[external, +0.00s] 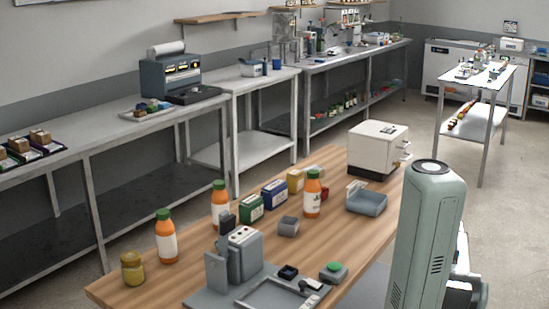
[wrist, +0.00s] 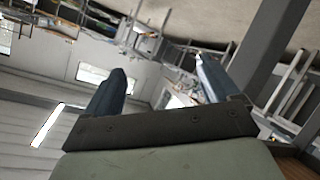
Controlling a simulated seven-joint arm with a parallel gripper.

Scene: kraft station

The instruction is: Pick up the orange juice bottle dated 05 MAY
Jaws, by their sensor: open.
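Three orange juice bottles with green caps and white labels stand upright on the wooden table in the external view. One bottle (external: 166,247) is at the left, a second bottle (external: 219,213) is farther back, and a third bottle (external: 312,205) is near the table's middle. The dates on their labels are too small to read, so I cannot tell which is 05 MAY. My gripper (wrist: 162,76) shows in the wrist view with its two fingers spread and nothing between them. It points out into the room, with no bottle in that view. The external view does not show it.
The wooden table (external: 135,284) also holds a yellow jar (external: 133,270), a grey device (external: 244,254), green and blue boxes (external: 251,209), a small grey block (external: 288,227), a grey bin (external: 367,204) and a white machine (external: 377,149).

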